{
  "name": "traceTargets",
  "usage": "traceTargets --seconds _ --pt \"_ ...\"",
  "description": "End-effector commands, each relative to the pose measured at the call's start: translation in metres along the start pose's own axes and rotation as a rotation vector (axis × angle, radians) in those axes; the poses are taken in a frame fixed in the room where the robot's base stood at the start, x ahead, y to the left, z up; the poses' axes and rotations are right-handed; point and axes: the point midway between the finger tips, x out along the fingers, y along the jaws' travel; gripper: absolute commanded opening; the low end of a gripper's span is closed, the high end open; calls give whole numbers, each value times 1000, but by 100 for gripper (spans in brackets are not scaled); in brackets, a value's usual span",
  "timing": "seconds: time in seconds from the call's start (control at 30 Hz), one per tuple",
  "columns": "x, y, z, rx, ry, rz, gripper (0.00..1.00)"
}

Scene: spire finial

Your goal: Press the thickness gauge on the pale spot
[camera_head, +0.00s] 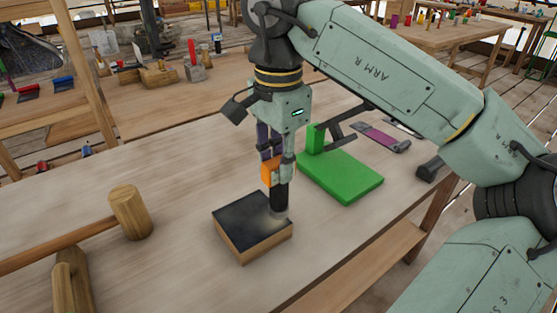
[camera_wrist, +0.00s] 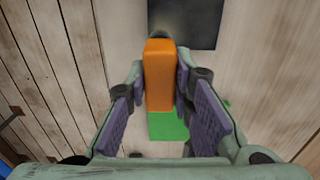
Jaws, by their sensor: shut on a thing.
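My gripper (camera_head: 277,163) is shut on the thickness gauge (camera_head: 270,174), an orange body with a dark lower part pointing down. In the wrist view the gauge (camera_wrist: 159,78) sits between my two purple-padded fingers (camera_wrist: 160,85). Below it is a wooden block with a dark top plate (camera_head: 238,217); the plate (camera_wrist: 190,22) also shows in the wrist view. The gauge's lower end is over the plate's right corner, where a pale smudge (camera_head: 273,224) shows. The tip partly hides this spot, and I cannot tell whether it touches.
A green stand with an upright post (camera_head: 345,178) is just right of my gripper. A wooden mallet (camera_head: 130,212) lies on the left of the bench. A purple flat tool (camera_head: 382,138) lies at the back right. The bench front (camera_head: 190,285) is bare.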

Motion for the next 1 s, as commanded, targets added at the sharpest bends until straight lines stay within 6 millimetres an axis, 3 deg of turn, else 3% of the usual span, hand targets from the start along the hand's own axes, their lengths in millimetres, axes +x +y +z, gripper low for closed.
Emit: traceTargets --seconds 1.0 --pt "27 0 0 0 0 0 0"
